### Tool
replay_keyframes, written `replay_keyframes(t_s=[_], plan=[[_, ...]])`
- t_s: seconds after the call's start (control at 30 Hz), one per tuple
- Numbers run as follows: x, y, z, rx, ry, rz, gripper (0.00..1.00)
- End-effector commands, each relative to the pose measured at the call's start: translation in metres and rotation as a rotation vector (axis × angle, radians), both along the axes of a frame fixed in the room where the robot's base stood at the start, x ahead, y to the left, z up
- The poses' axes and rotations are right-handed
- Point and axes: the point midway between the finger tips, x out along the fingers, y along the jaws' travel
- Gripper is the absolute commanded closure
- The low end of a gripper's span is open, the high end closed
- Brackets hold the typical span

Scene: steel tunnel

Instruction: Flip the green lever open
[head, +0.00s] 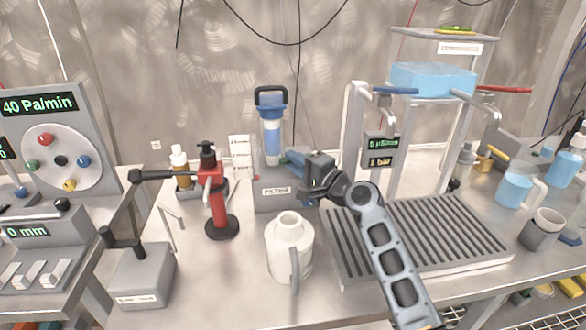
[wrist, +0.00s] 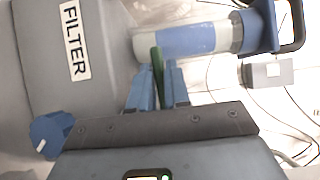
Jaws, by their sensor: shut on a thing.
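The green lever (wrist: 157,64) shows in the wrist view as a thin green bar between the two blue fingers of my gripper (wrist: 159,82). The fingers are shut on it. It lies beside the clear and blue filter cylinder (wrist: 187,41) and the grey housing labelled FILTER (wrist: 105,50). In the head view, my gripper (head: 290,160) reaches from the right to the filter cylinder (head: 271,140), above the grey housing (head: 266,203). I cannot clearly make out the lever there. The lever's lower part is hidden by the fingers.
A white jug (head: 290,250) stands in front of the housing. A red and black hand press (head: 218,200) is to the left. A slatted drip tray (head: 425,235) lies under my arm, with a tap stand (head: 355,130) behind it. A blue knob (wrist: 50,135) is near my gripper.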

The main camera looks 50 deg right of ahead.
Motion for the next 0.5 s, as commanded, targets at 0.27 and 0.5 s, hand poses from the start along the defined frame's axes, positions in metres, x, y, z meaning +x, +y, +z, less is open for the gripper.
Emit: replay_keyframes(t_s=[0.27,0.5], plan=[[-0.0052,-0.0014,-0.0055,-0.004,0.0,0.131,1.0],[-0.0087,-0.0005,-0.0013,-0.003,0.0,0.196,1.0]])
